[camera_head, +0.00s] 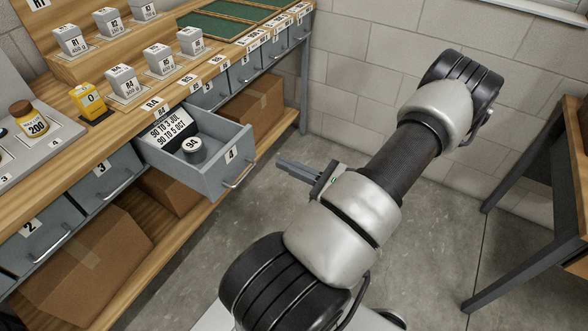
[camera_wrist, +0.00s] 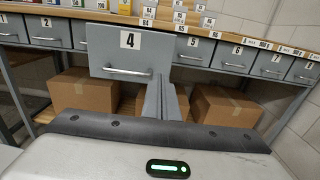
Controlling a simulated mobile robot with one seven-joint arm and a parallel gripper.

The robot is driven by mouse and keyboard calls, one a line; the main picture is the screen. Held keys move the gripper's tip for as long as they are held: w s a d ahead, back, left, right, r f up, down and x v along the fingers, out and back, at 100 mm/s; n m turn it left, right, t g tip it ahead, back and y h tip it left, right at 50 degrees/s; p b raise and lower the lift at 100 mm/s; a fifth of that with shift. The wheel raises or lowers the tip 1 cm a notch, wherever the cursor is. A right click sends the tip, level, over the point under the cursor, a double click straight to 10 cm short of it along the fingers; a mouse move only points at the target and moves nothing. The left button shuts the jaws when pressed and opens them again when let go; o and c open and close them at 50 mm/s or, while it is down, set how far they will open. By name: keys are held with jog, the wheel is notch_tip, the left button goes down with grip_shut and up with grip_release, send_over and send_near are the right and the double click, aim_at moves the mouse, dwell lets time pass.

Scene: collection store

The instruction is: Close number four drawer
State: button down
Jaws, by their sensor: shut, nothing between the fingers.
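The number four drawer (camera_head: 213,176) is a grey drawer pulled out from under the wooden bench in the head view. Its front, labelled 4 with a silver bar handle, also shows in the wrist view (camera_wrist: 108,58). Inside it are a dark box with white text labels (camera_head: 170,130) and a grey round piece marked 9A (camera_head: 193,149). My gripper (camera_head: 281,164) is shut and empty, to the right of the drawer front in the head view. In the wrist view the fingers (camera_wrist: 163,82) overlap the lower right of the drawer front; whether they touch it I cannot tell.
Drawers 2 (camera_head: 37,236) and 3 (camera_head: 103,176) sit flush on the left, and drawer 5 (camera_wrist: 193,50) sits flush on the right. Cardboard boxes (camera_head: 85,262) stand on the shelf below. A dark-legged table (camera_head: 530,210) stands at right. The floor between is clear.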

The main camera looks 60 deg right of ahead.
aim_at(249, 149)
jog(key=w, duration=0.3)
jog(key=w+b, duration=0.1)
jog(key=w, duration=0.5)
jog(key=shift+w+a, duration=0.1)
jog(key=shift+a, duration=0.25)
